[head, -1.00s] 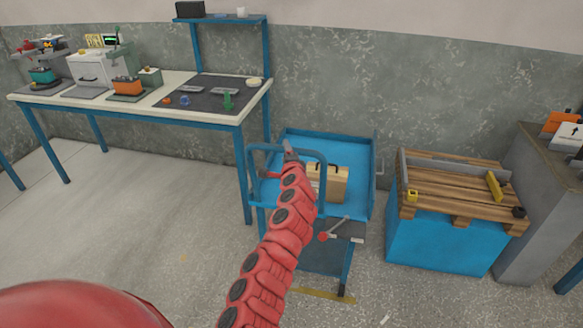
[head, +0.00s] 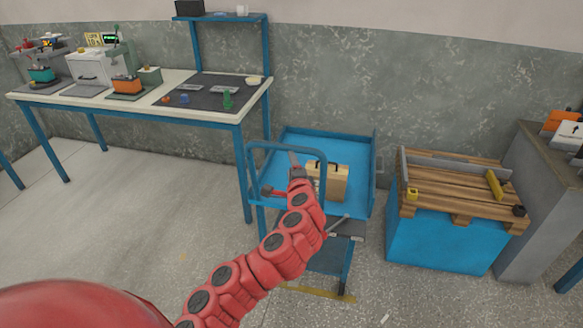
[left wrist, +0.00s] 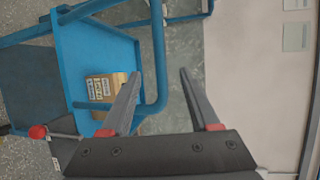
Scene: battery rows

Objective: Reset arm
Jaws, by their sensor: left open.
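My left arm, red and segmented, reaches up from the bottom of the head view to the blue cart. My left gripper (head: 295,160) is at the cart's near side, by its handle. In the left wrist view the left gripper (left wrist: 160,90) has its two dark fingers spread apart with nothing between them but the cart's blue rail and the wall behind. My right gripper is in neither view.
The blue cart (head: 350,150) carries a tan box (head: 335,185), also in the left wrist view (left wrist: 102,88). A workbench (head: 140,110) stands at left. A wooden pallet (head: 450,185) tops a blue block at right. Floor at left is clear.

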